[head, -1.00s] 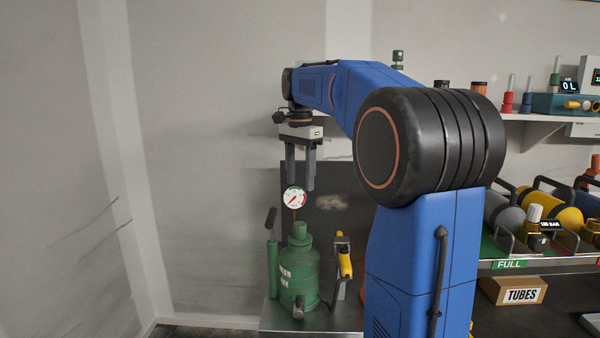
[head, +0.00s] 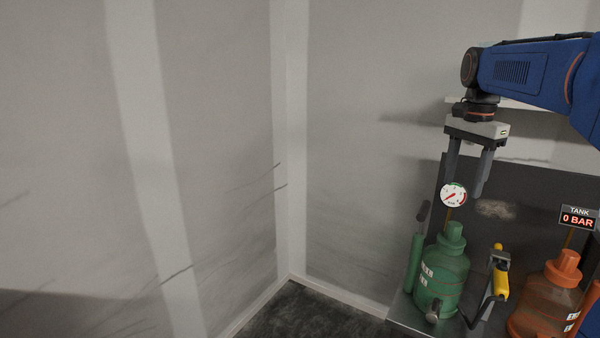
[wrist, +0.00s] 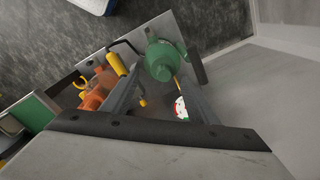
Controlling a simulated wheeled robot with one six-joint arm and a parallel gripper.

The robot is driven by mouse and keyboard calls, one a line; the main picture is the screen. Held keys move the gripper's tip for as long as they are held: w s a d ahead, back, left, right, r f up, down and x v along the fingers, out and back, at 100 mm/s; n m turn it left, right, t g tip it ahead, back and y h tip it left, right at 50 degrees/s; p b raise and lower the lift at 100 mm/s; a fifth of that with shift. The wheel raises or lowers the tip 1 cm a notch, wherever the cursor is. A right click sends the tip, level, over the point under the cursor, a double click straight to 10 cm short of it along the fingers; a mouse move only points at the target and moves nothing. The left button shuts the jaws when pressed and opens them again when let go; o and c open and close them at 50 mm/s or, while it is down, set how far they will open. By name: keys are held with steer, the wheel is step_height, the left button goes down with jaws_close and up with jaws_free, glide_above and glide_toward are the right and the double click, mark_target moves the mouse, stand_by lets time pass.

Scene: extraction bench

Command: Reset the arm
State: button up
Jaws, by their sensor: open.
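My gripper (head: 468,168) points straight down with its two fingers apart and nothing between them. It hangs above the bench, over a green tank (head: 443,272) with a round gauge (head: 453,195). In the head view the gauge shows just below the left finger; I cannot tell how close they are. In the wrist view the fingers reach toward the green tank (wrist: 160,60), and the gauge (wrist: 181,109) shows beside the right finger. My blue arm comes in from the right edge of the head view.
An orange tank (head: 545,300) stands to the right, under a display (head: 578,217) reading TANK 0 BAR. A yellow-handled tool (head: 500,280) is between the tanks. A dark panel (head: 520,200) backs the bench. Bare walls and open floor (head: 310,318) lie to the left.

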steer(key=s+a+f+n+t, duration=0.1)
steer(key=s+a+f+n, duration=0.3)
steer(key=s+f, duration=0.3)
steer(key=s+a+f+n+t, duration=0.1)
steer(key=s+a+f+n, duration=0.3)
steer(key=s+f, duration=0.4)
steer(key=s+a+f+n+t, duration=0.2)
steer(key=s+a+f+n, duration=0.2)
steer(key=s+f, duration=0.3)
steer(key=s+n, duration=0.1)
steer(key=s, duration=0.3)
steer(key=shift+a+f+n, duration=0.25)
steer(key=shift+n, duration=0.15)
steer(key=shift+r, duration=0.1)
steer(key=shift+c, duration=0.2)
step_height(320, 180, up, 15)
steer(key=m+g, duration=0.4)
steer(key=g, duration=0.1)
glide_above(455, 224)
steer(key=shift+r, duration=0.1)
steer(key=shift+w+d+f, duration=0.1)
steer(key=shift+w+f, duration=0.05)
steer(key=shift+f, duration=4.3)
